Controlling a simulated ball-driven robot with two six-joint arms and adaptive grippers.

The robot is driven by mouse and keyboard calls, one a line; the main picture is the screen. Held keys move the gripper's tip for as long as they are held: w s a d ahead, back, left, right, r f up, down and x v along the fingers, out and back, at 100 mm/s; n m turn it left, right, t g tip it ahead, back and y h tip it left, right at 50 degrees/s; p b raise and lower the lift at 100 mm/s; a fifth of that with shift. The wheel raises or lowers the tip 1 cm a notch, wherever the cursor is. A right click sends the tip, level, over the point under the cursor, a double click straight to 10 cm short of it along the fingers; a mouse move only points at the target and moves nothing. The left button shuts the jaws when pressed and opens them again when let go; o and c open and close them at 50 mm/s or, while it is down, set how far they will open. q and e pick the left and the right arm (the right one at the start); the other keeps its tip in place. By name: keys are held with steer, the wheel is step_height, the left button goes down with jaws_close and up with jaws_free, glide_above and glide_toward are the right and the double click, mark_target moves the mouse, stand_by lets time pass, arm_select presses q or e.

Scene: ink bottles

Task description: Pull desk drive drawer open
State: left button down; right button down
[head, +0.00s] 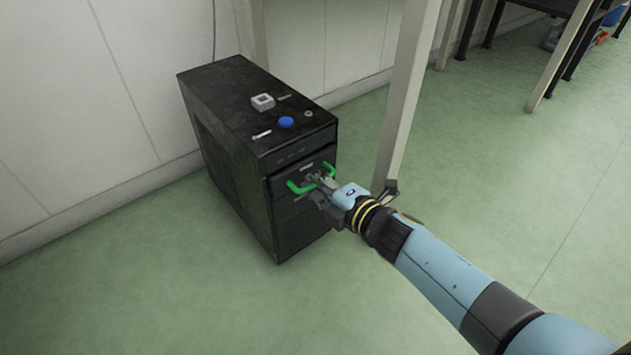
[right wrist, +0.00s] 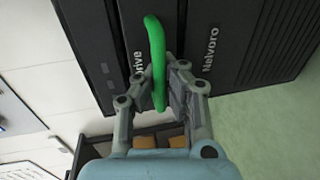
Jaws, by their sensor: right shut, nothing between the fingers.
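The desk drive is a black box (head: 232,150) standing on the green floor against the wall. Its drawer front (head: 280,178) carries a green handle (head: 299,188) and appears flush with the case. In the right wrist view the green handle (right wrist: 155,45) runs past the fingers, with lettering ending in "rive" beside it. My right gripper (head: 318,181) is at the handle, covering its middle in the head view. My left gripper is out of view.
A blue button (head: 286,122), a small grey box (head: 262,102) and small fittings lie on top of the case. A pale table leg (head: 403,95) stands just right of it, close to my right wrist. The floor in front is clear.

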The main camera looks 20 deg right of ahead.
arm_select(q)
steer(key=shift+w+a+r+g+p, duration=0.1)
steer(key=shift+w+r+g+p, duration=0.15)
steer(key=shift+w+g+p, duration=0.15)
arm_select(e)
steer(key=f+v, duration=0.2)
steer(key=v, duration=0.9)
steer(key=shift+s+f, duration=0.2)
steer(key=shift+s, duration=0.15)
steer(key=shift+d, duration=0.1)
steer(key=c, duration=1.4)
jaws_free()
steer(key=v, duration=1.2)
